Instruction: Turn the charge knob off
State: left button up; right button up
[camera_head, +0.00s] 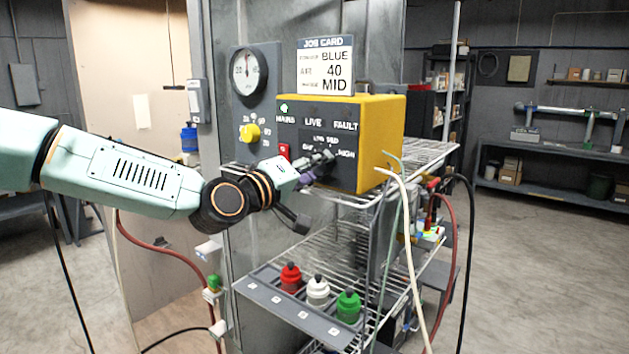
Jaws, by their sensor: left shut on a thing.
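The yellow control box (378,140) stands on the upper wire shelf, with MAINS, LIVE and FAULT labels on its dark front. A green lamp (283,108) is lit above MAINS. My left gripper (322,162) is at the lower front of the box, shut on the charge knob, by the partly covered scale whose HIGH label shows at its right. The gripper hides most of the knob, so its pointer cannot be read. A red switch (285,150) sits just left of the gripper. My right gripper is not in view.
A pressure gauge (250,72) and a yellow regulator knob (249,133) are on the panel at left. A job card (325,68) stands on the box. Red, white and green capped bottles (317,290) stand on a lower tray (270,299). Hoses hang at right.

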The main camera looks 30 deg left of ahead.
pick_arm(q)
jog(key=shift+r+n+t+y+b, duration=0.15)
jog(key=shift+n+b, duration=0.5)
jog(key=shift+n, duration=1.6)
jog(key=shift+r+n+t+y+b, duration=0.2)
jog(key=shift+n+b, duration=0.45)
jog(key=shift+n, duration=1.6)
jog(key=shift+f+n, duration=0.15)
jog(key=shift+n, duration=0.15)
jog(key=o, duration=1.2)
jog(key=shift+w+f, duration=0.15)
jog(key=shift+f, duration=0.1)
